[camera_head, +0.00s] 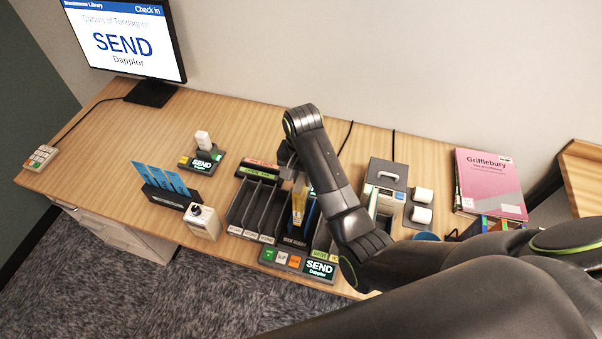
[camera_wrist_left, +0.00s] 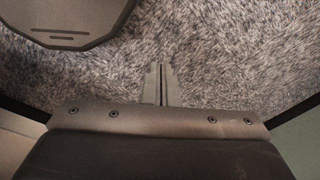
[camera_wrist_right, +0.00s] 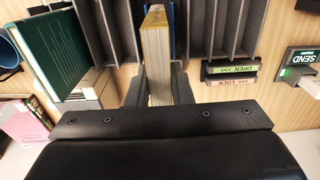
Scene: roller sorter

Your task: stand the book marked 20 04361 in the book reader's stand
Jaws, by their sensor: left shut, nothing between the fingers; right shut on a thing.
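My right gripper (camera_wrist_right: 158,90) is shut on a book (camera_wrist_right: 157,50) whose cream page edge faces the right wrist camera. In the head view this book (camera_head: 299,205) is upright and yellowish, among the dark dividers of the sorter rack (camera_head: 240,206). Its number does not show. Something blue stands right beside it. I cannot tell which part is the book reader's stand, nor whether the book touches a base; my right arm hides part of the rack. My left gripper (camera_wrist_left: 160,85) is shut and empty above grey carpet, outside the head view.
A green book (camera_wrist_right: 55,50) stands left of the rack in the right wrist view.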

